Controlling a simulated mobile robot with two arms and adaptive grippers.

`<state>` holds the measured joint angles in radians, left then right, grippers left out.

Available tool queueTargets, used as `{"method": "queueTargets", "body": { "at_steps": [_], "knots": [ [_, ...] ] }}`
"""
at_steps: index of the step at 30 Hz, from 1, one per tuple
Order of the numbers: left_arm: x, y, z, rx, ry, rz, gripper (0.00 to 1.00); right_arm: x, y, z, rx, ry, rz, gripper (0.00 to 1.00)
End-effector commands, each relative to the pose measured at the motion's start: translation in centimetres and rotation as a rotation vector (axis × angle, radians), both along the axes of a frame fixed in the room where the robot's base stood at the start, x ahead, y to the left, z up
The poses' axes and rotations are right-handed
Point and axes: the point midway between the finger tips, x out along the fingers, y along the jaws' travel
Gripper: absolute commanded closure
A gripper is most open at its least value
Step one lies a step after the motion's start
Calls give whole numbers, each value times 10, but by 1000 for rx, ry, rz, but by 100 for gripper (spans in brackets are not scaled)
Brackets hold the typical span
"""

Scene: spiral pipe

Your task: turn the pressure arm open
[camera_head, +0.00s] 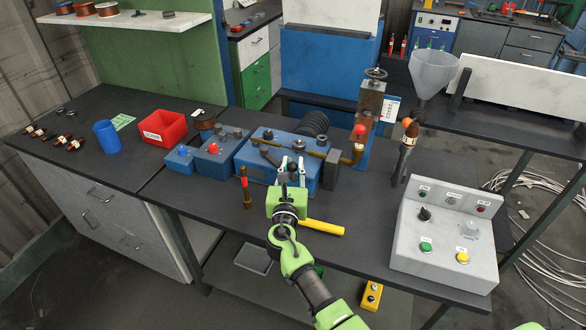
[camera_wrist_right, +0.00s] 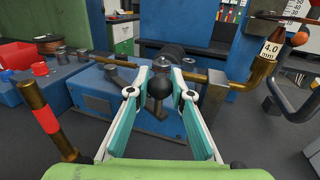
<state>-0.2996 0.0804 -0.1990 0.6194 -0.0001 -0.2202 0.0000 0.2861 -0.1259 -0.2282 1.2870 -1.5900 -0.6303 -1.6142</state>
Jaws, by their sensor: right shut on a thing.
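My right gripper (camera_head: 291,169) reaches the front of the blue bending machine (camera_head: 255,160) on the dark workbench. In the right wrist view its two white-and-teal fingers (camera_wrist_right: 160,80) are closed around a dark ball knob (camera_wrist_right: 159,86), which looks like the end of the pressure arm. The rest of the arm is mostly hidden behind the fingers and knob. A brass pipe (camera_wrist_right: 200,75) runs across the machine just behind the fingertips, toward a bent end with a "4.0 mm" tag (camera_wrist_right: 270,50). My left gripper is not in view.
A red-and-brass upright handle (camera_head: 245,187) stands left of my gripper. A yellow bar (camera_head: 321,228) lies to its right. A grey control box (camera_head: 445,235) stands at the bench's right. A red bin (camera_head: 163,129) and blue cup (camera_head: 107,136) stand on the left.

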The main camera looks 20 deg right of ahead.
Motion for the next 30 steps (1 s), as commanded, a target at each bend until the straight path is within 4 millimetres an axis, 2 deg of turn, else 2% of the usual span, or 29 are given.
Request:
{"method": "queueTargets", "body": {
  "at_steps": [10, 11, 12, 23, 26, 30],
  "knots": [
    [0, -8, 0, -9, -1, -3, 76, 1, 1, 2, 2, -4, 0, 100],
    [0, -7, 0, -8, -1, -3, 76, 1, 0, 2, 2, -4, 0, 74],
    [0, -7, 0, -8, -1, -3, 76, 1, 0, 2, 2, -4, 0, 64],
    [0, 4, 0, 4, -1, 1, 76, 0, 1, 1, 1, -2, 0, 63],
    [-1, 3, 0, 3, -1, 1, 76, -7, 4, 0, 3, -1, 1, 63],
    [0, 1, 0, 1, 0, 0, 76, -29, 13, 0, 4, -1, 1, 63]
  ]
}}
